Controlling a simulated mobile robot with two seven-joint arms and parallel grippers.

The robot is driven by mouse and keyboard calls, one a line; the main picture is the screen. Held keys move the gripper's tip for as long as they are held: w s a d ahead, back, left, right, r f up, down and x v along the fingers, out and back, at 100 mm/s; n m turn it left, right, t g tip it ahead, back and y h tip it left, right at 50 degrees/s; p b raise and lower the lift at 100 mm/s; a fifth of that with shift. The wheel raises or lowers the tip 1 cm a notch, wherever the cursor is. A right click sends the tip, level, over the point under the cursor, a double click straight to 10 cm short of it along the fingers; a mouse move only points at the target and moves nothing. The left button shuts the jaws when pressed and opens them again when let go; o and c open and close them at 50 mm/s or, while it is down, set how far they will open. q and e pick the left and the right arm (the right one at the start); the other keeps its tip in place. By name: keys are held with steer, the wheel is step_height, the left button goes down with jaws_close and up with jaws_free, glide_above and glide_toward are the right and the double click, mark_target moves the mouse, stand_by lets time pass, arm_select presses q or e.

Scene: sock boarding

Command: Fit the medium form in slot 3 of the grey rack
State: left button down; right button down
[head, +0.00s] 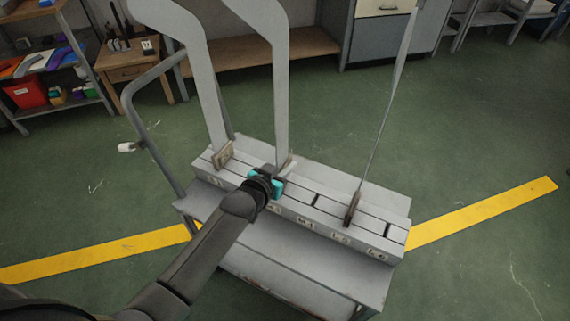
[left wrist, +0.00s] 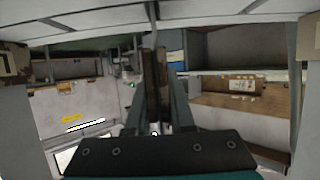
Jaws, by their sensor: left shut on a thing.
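The grey rack (head: 290,258) stands on the floor in the middle of the head view, with a row of slots and small labels too blurred to read surely. My left gripper (head: 284,172) is shut on the foot of a tall, flat, grey form (head: 281,95), upright at the rack's slot row. In the left wrist view a brown foot block (left wrist: 155,85) shows between the fingers. Whether the foot is fully seated is hidden by the gripper. A second grey form (head: 204,85) stands to its left; a third form (head: 379,125), seen nearly edge-on, stands to the right. My right gripper is not in view.
A bent grey tube (head: 133,105) rises at the rack's left side. Shelves with coloured items (head: 50,65) and a wooden bench (head: 135,62) stand at the back left. Slots between the held form and the right form look empty. Green floor is clear at right.

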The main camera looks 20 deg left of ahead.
arm_select(q)
steer(key=shift+f+b, duration=1.25)
steer(key=shift+f, duration=0.5)
steer(key=c, duration=0.7)
jaws_free()
steer(key=shift+s, duration=0.1)
steer(key=shift+s+a+r+p, duration=0.15)
steer(key=shift+s+r+p, duration=0.1)
steer(key=shift+s+p, duration=0.25)
steer(key=p+v, duration=0.6)
steer(key=v, duration=0.8)
steer(key=shift+r, duration=0.1)
